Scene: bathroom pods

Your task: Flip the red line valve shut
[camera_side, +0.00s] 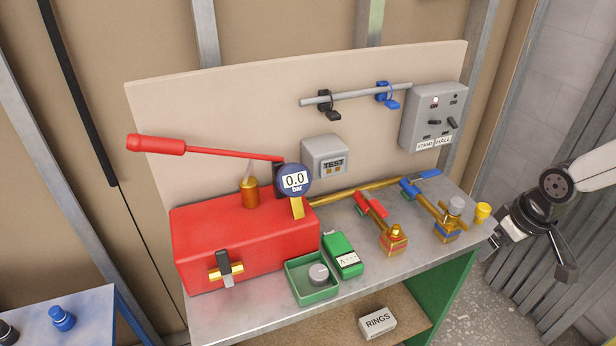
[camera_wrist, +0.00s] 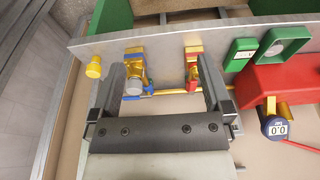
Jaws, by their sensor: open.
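The red line valve (camera_side: 372,206) stands on the grey bench, a brass body with red lever parts and a red-banded brass end fitting. Its lever looks roughly in line with the body. It also shows in the wrist view (camera_wrist: 193,68), near the right finger. The blue line valve (camera_side: 432,205) is to its right, with a grey knob on its end; in the wrist view (camera_wrist: 134,74) it appears between my fingers, nearer the left one. My gripper (camera_side: 526,256) is open and empty, off the bench's right end, apart from both valves. Its spread fingers (camera_wrist: 161,78) frame the wrist view.
A red pump box (camera_side: 245,250) with gauge (camera_side: 294,181) and long red handle is left of the valves. A green tray (camera_side: 300,283) and green device (camera_side: 343,254) sit in front. A yellow cap (camera_side: 482,212) stands at the right edge. A backboard (camera_side: 235,110) rises behind.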

